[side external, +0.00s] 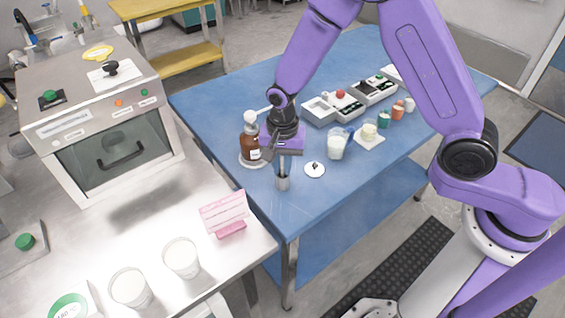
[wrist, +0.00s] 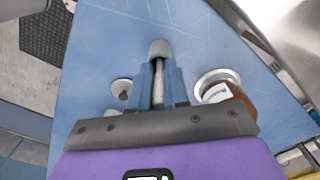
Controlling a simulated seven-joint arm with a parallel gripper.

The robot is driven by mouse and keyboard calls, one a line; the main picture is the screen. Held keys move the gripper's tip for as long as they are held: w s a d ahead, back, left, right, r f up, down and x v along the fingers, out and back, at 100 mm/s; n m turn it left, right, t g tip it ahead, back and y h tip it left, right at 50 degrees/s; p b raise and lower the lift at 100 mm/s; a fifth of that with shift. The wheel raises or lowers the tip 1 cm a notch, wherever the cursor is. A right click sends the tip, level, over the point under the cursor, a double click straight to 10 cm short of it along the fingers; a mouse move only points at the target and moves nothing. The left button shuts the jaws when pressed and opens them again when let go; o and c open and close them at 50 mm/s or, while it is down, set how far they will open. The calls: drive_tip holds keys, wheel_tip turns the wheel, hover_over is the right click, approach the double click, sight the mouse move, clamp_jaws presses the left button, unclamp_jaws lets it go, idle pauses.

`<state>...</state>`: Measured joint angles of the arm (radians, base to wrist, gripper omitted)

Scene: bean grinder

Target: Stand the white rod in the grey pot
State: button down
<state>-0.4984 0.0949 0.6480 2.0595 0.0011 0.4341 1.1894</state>
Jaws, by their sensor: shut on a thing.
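The grey pot (side external: 283,184) stands on the blue table near its front-left corner. It also shows in the wrist view (wrist: 160,47), just past my fingertips. My gripper (side external: 284,167) points down right above the pot. In the wrist view its blue fingers (wrist: 159,76) are shut on the white rod (wrist: 158,86), a narrow pale strip between them. The rod lines up with the pot's mouth. The fingers hide much of the rod, and I cannot tell whether its lower end is inside the pot.
A brown pump bottle (side external: 250,148) stands close left of my gripper. A white lid with a dark knob (side external: 315,169) lies right of the pot, with a white-filled jug (side external: 337,144) behind. Divided trays (side external: 333,107) sit farther back. The table's front corner is clear.

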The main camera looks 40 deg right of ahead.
drive_tip(key=shift+f, duration=0.15)
idle(0.4)
drive_tip(key=shift+c, duration=2.4)
unclamp_jaws()
drive_tip(key=shift+r, duration=3.5)
